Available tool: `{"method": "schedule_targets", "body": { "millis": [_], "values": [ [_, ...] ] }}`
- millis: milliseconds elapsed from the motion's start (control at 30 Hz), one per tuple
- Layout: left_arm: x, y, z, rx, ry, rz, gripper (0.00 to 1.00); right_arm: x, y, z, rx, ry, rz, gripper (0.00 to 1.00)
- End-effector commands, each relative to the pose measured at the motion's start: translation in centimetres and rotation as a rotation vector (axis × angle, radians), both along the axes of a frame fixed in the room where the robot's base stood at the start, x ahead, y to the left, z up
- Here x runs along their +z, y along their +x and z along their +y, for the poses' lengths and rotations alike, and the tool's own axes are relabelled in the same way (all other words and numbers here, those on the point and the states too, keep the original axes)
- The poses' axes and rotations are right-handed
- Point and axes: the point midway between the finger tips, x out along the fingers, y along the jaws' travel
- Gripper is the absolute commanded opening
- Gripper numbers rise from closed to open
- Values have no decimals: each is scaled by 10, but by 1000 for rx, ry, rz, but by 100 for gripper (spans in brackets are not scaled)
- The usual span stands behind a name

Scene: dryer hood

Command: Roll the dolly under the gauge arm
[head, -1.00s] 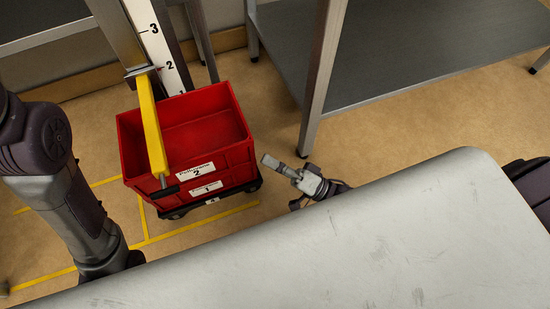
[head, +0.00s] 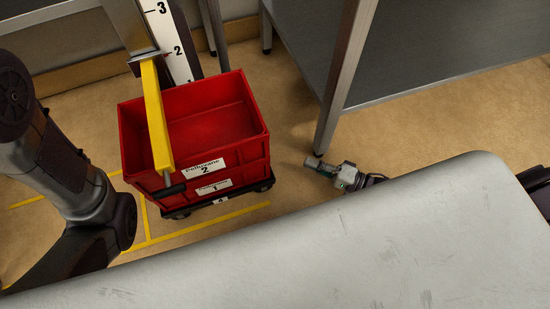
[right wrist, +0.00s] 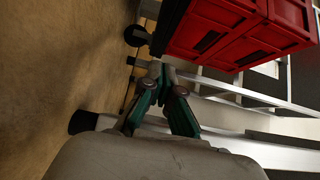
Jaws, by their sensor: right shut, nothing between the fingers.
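The black dolly (head: 232,201) stands on the floor carrying stacked red crates (head: 225,165), with labels reading 2 and 1. The yellow gauge arm (head: 156,115) reaches out from the numbered post (head: 165,40) and crosses over the left part of the top crate in the head view. My right gripper (head: 314,162) is shut and empty, low beside the dolly on its right, with a gap between. In the right wrist view the shut fingers (right wrist: 158,75) show below the red crates (right wrist: 235,30) and a dolly wheel (right wrist: 137,36). My left gripper is out of view.
A metal shelf with a leg (head: 345,75) stands right of the dolly, near my right gripper. Yellow tape (head: 215,223) marks the floor around the dolly. Bare floor shows between dolly and shelf leg.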

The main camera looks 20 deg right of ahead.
Motion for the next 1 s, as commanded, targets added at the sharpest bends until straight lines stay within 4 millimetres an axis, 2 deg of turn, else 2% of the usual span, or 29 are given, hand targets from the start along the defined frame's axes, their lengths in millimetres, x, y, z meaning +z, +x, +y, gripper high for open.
{"method": "schedule_targets", "body": {
  "millis": [33, 333, 500, 600, 1000],
  "values": [
    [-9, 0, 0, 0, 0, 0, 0, -3, 8, 10, 2, 4, -4, 0],
    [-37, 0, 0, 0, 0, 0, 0, -3, 52, 56, 2, 4, -6, 0],
    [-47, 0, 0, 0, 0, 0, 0, -3, 48, 80, 1, 3, -3, 0],
    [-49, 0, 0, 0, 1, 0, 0, -2, 47, 88, 0, 2, -2, 0],
    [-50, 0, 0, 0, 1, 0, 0, 0, 47, 93, 0, 0, -1, 0]
  ]
}}
